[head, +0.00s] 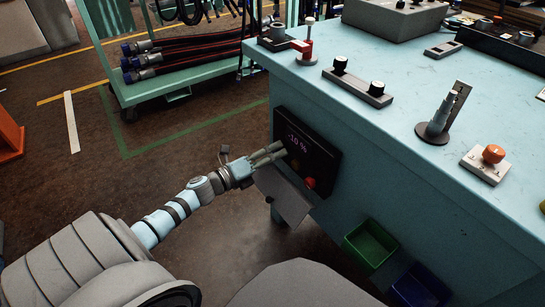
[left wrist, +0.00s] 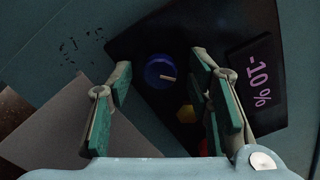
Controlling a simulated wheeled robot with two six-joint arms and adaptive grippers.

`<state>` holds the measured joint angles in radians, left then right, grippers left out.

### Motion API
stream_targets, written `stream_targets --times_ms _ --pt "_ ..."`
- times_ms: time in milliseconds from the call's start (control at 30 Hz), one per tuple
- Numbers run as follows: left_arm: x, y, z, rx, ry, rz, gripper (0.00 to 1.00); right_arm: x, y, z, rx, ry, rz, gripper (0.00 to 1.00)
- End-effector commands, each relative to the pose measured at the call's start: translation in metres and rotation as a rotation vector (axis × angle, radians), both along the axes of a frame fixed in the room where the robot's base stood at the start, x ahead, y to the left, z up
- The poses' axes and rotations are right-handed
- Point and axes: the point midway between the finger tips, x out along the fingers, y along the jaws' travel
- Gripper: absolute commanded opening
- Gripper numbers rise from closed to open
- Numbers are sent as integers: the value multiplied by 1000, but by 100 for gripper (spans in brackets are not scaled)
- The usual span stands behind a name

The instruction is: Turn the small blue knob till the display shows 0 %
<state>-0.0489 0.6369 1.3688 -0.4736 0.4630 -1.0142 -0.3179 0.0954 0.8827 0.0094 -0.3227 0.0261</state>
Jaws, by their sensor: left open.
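The small blue knob (left wrist: 160,71) sits on a black control panel (head: 327,162) on the bench's side. The knob has a pale pointer line, which points right in the left wrist view. The display (head: 297,144) reads -10 %; it also shows in the left wrist view (left wrist: 257,80). My left gripper (head: 279,153) is open in front of the panel. In the left wrist view its fingers (left wrist: 163,80) stand on either side of the knob with visible gaps. In the head view the knob is hidden by the gripper. My right gripper is not in view.
A red button (head: 310,183) and a yellow one (left wrist: 186,113) sit close to the knob. A grey plate (head: 284,197) sticks out below my gripper. Green (head: 370,243) and blue (head: 420,288) bins hang lower right. Various controls stand on the bench top (head: 400,85).

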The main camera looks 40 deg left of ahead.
Motion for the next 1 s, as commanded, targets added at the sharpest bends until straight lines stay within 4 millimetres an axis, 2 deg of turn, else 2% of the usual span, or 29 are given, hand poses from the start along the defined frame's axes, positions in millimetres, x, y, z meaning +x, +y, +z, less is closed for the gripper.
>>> stream_targets --times_ms 200,267,500,767,1000 --pt "0 0 0 -1 1 1 46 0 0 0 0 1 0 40" --pt "0 0 0 -1 1 1 38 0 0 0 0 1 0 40" --pt "0 0 0 -1 1 1 0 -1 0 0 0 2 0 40" --pt "0 0 0 -16 7 1 0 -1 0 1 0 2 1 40" --pt "0 0 1 -101 31 0 0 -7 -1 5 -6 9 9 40"
